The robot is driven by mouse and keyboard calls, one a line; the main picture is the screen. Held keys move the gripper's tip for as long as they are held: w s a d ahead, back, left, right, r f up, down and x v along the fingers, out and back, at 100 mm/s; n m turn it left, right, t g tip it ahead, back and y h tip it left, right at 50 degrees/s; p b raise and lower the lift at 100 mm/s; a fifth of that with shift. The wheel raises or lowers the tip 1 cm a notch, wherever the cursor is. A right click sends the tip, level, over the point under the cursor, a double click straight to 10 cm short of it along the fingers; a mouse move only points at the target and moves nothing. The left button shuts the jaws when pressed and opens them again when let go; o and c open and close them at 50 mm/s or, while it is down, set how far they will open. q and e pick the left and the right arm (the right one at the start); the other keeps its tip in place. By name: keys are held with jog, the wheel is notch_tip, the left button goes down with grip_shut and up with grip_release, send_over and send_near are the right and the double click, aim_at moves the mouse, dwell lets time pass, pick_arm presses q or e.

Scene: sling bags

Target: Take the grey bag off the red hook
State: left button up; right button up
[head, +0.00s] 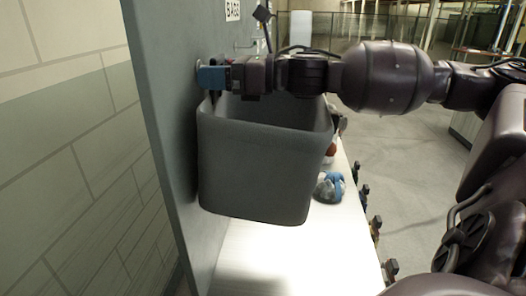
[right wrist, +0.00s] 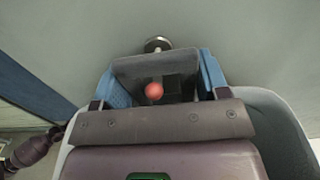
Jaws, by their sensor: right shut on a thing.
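The grey bag (head: 255,165), an open-topped sling bag, hangs upright against the grey panel in the head view. Its rim and side also show in the right wrist view (right wrist: 283,125). My right gripper (head: 212,77), with blue fingers, is at the panel just above the bag's rim. In the right wrist view the right gripper (right wrist: 160,80) is shut on the bag's dark grey strap (right wrist: 155,64), which spans between the fingers. The red ball tip of the hook (right wrist: 154,91) shows between the fingers, close to the strap; its round base (right wrist: 158,44) is on the panel. My left gripper is not in view.
The grey panel (head: 165,95) stands close on the left, with a "BAGS" sign (head: 232,10) on it. A white tabletop (head: 335,245) runs below the bag, with a blue and grey item (head: 329,187) and other things along it. Open floor lies to the right.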

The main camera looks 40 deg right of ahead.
jog(key=c, duration=0.3)
jog(key=shift+d+r, duration=0.1)
jog(key=shift+r, duration=0.05)
